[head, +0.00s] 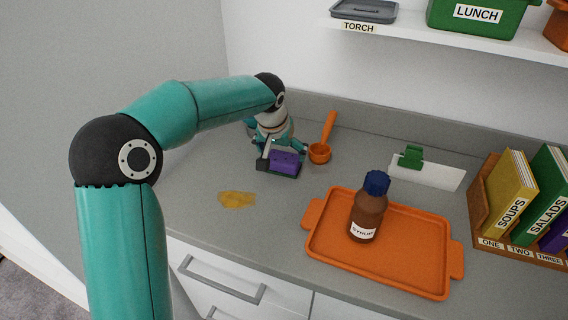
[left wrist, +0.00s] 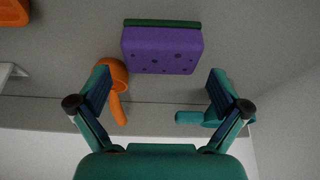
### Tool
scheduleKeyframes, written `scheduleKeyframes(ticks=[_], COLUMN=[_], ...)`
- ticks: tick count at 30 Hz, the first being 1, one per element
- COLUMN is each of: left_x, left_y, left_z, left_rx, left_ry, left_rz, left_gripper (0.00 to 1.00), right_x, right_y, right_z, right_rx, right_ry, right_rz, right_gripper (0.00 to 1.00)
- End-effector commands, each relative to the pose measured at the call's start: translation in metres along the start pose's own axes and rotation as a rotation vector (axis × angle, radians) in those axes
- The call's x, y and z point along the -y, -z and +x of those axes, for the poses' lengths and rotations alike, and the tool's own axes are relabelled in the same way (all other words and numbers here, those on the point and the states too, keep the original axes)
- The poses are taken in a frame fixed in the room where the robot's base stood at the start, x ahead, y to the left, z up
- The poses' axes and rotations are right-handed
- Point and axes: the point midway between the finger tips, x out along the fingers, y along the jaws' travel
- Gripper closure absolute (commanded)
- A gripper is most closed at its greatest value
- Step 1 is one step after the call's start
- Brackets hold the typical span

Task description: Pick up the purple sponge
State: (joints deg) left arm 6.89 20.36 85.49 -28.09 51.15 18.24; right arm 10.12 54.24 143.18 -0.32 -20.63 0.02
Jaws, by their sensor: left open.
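The purple sponge (head: 286,161) with a dark green layer lies on the grey counter near the back left in the head view. In the left wrist view the sponge (left wrist: 162,50) shows at the top centre, just beyond and between the fingertips. My left gripper (head: 281,154) is open and close at the sponge, with its fingers around the sponge's area in the head view. In the left wrist view the gripper (left wrist: 160,85) has nothing between its fingers. I cannot tell whether a finger touches the sponge. My right gripper is not in view.
An orange scoop (head: 321,149) lies right beside the gripper. A yellow spill (head: 237,200) is in front. An orange tray (head: 420,281) bearing a brown bottle (head: 368,208) stands to the right. A teal object (left wrist: 190,117) lies by one finger. Books (head: 509,191) stand far right.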

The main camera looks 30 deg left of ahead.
Motion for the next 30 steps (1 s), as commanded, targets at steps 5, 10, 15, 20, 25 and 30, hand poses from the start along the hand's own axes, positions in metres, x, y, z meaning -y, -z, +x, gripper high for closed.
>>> scheduleKeyframes(ticks=[5, 10, 15, 20, 25, 30], left_x=[0.002, 0.002, 0.002, 0.002, 0.002, 0.002], left_y=[0.002, 0.002, 0.002, 0.002, 0.002, 0.002], left_z=[0.024, 0.044, 0.047, 0.047, 0.047, 0.047], left_rx=[0.005, 0.003, 0.0, 0.0, 0.0, 0.0], left_ry=[0.001, 0.001, 0.0, 0.0, 0.0, 0.0], left_rz=[0.0, -0.001, -0.001, -0.001, -0.001, -0.001], left_gripper=[0.0, 0.0, 0.0, 0.08, 0.31, 0.31], right_x=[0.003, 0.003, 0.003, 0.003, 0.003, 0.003], right_y=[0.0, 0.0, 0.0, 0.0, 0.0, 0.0], right_z=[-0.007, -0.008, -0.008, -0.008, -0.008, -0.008], right_rx=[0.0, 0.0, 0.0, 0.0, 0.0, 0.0], right_ry=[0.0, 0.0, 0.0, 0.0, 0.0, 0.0], right_rz=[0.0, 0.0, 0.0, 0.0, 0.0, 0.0], right_gripper=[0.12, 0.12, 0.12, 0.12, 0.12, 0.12])
